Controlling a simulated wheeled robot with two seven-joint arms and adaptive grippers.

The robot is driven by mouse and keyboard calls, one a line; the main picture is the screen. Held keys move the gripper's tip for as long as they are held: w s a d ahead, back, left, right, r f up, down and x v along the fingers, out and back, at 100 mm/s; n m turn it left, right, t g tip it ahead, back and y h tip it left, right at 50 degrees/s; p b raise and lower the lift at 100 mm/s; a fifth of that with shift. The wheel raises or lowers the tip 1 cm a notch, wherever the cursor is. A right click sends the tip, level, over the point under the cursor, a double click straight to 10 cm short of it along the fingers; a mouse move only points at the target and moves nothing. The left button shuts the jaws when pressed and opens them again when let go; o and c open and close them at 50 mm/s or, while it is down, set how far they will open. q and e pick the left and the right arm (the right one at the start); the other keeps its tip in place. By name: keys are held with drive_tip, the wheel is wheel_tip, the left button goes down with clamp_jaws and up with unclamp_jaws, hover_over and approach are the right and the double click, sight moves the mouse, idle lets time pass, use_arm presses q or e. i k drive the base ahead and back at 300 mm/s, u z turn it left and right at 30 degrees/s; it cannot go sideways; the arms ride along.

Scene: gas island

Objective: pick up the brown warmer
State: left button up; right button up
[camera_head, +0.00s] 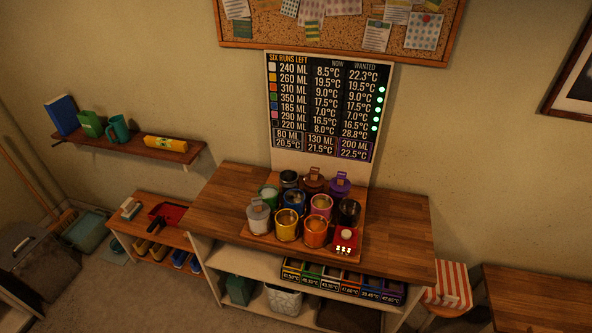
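The brown warmer (313,184) is a small brown vessel with a tan tag or handle on top. It stands at the back of a wooden tray (262,240) on the wooden counter. A purple vessel (340,187) of similar shape stands close on its right, and a dark grey cup (289,180) on its left. A blue cup (293,200) and a pink cup (321,205) stand in front and hide its lower part. Neither of my grippers is in view.
A board (319,110) rises behind. The counter (398,232) is bare at both sides.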

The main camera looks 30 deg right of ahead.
sight(313, 179)
drive_tip(key=z, duration=0.2)
drive_tip(key=i, duration=0.8)
drive_tip(key=z, duration=0.5)
